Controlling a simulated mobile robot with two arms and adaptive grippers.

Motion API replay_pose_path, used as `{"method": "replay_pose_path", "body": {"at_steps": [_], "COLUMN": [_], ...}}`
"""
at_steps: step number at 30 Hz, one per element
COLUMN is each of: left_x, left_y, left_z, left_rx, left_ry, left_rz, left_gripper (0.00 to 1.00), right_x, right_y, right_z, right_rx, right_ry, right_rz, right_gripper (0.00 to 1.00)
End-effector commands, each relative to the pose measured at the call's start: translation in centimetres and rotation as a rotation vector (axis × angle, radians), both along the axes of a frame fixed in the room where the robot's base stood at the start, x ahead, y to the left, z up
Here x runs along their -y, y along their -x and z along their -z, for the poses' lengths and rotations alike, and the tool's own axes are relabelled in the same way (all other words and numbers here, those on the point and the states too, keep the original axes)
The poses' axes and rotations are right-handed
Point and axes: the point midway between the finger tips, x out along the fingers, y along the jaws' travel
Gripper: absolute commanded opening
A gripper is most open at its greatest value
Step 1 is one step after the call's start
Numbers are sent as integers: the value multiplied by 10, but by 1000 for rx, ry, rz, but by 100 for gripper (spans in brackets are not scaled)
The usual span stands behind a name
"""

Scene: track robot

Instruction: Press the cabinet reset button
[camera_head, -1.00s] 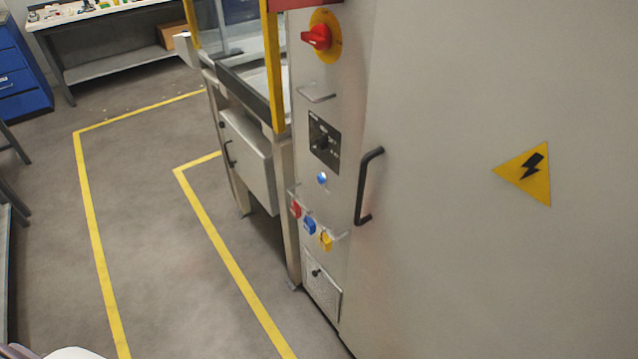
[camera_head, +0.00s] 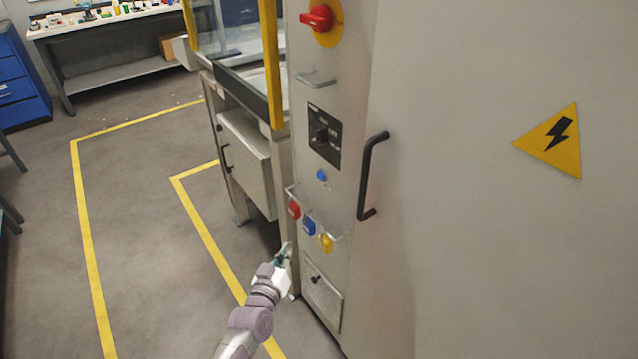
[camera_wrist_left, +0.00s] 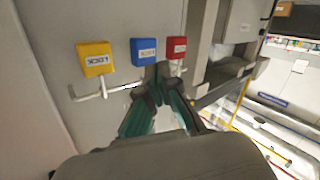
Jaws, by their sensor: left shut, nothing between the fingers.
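The grey cabinet (camera_head: 455,90) fills the right of the head view. On its narrow side panel, a round blue button (camera_head: 321,175) sits below a black selector plate (camera_head: 325,134) and above a rail of hanging lock tags. My left gripper (camera_head: 286,250) is low in front of that panel, below and left of the blue button. In the left wrist view its fingers (camera_wrist_left: 158,82) are together and empty, just below the blue lock tag (camera_wrist_left: 143,51). I cannot tell if they touch it. The blue button does not show in the wrist view. My right gripper is not seen.
Red (camera_head: 294,209), blue (camera_head: 309,227) and yellow (camera_head: 325,243) lock tags hang on a wire rail close to the left gripper. A black door handle (camera_head: 369,176) and a red rotary switch (camera_head: 317,18) stick out nearby. The floor left of the cabinet is clear.

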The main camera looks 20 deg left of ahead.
Motion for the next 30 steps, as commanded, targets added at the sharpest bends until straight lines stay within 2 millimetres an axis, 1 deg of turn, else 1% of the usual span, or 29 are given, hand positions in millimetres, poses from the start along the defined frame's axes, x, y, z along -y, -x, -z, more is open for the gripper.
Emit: {"method": "replay_pose_path", "body": {"at_steps": [1, 3, 6, 9, 12, 15, 17, 26, 30], "left_x": [-3, -8, -15, -20, -23, -25, -26, -26, -22], "left_y": [-9, -17, -24, -26, -27, -27, -26, -27, -31], "left_z": [-21, -52, -91, -121, -141, -152, -154, -154, -153], "left_rx": [65, 144, 245, 322, 371, 397, 403, 402, 402], "left_ry": [18, 45, 80, 106, 124, 134, 137, 136, 137], "left_rz": [-12, -29, -49, -64, -72, -77, -78, -77, -77], "left_gripper": [0, 0, 0, 0, 0, 0, 0, 0, 0], "right_x": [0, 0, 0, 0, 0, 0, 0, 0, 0], "right_y": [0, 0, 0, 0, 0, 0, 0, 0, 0], "right_z": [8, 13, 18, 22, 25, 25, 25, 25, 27], "right_rx": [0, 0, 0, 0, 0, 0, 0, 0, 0], "right_ry": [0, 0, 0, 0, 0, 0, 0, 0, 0], "right_rz": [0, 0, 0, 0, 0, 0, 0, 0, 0], "right_gripper": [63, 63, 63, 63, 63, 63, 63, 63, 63]}}
